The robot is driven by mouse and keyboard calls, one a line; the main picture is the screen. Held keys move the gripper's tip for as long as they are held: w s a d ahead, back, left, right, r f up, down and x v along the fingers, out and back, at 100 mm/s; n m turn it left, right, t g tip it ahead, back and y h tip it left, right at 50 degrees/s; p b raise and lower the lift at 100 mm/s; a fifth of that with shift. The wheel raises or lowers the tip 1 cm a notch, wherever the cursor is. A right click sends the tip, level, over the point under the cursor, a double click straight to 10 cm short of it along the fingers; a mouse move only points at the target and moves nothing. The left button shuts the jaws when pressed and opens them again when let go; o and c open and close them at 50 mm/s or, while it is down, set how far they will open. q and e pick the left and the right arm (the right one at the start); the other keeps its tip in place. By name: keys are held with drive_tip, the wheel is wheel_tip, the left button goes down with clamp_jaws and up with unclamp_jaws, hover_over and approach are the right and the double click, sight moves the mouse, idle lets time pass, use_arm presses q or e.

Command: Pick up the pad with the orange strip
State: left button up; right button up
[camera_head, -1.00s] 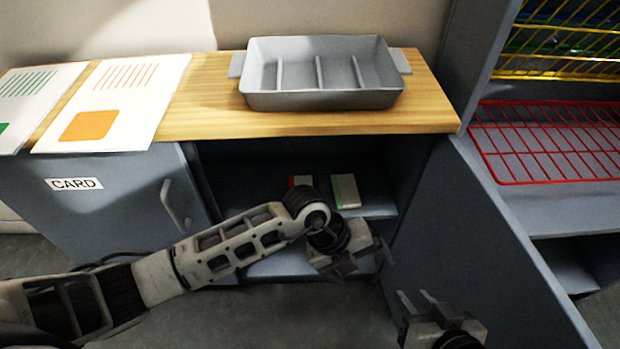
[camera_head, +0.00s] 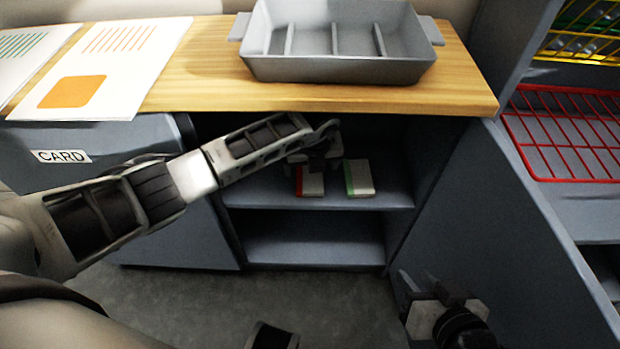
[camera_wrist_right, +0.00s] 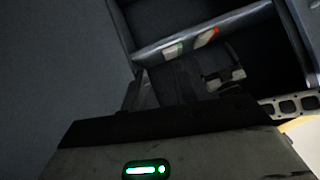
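The pad with the orange-red strip (camera_head: 311,183) lies on the cabinet's upper shelf, its strip on the left side. It also shows in the right wrist view (camera_wrist_right: 205,38). A similar pad with a green strip (camera_head: 359,178) lies just right of it, with a gap between. My left gripper (camera_head: 318,160) is inside the cabinet, above and close to the orange-strip pad, partly covering its back. Its fingers are too dark and hidden to judge. My right gripper (camera_head: 428,292) is low at the cabinet's right front, away from the pads, with its fingers apart and empty.
A wooden top (camera_head: 200,92) above the shelf carries a grey divided tray (camera_head: 340,70) and printed sheets (camera_head: 120,60). The open door (camera_head: 535,235) stands at the right, near a red wire rack (camera_head: 570,135). The lower shelf (camera_head: 310,250) is empty.

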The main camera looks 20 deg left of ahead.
sight(310, 175)
use_arm(q)
drive_tip(key=shift+w, duration=0.2)
drive_tip(key=shift+a+f, duration=0.1)
drive_tip(key=shift+f, duration=0.35)
drive_tip(key=b+x, duration=0.2)
drive_tip(key=x, duration=0.1)
drive_tip(key=shift+w+f, duration=0.15)
drive_tip(key=shift+f, duration=0.15)
drive_tip(key=shift+w+f, duration=0.1)
drive_tip(key=shift+f, duration=0.1)
drive_tip(key=c, duration=1.1)
use_arm(e)
drive_tip(key=shift+w+a+r+t+y, duration=0.1)
drive_tip(key=shift+a+r+t+y, duration=0.2)
drive_tip(key=shift+r+t, duration=0.25)
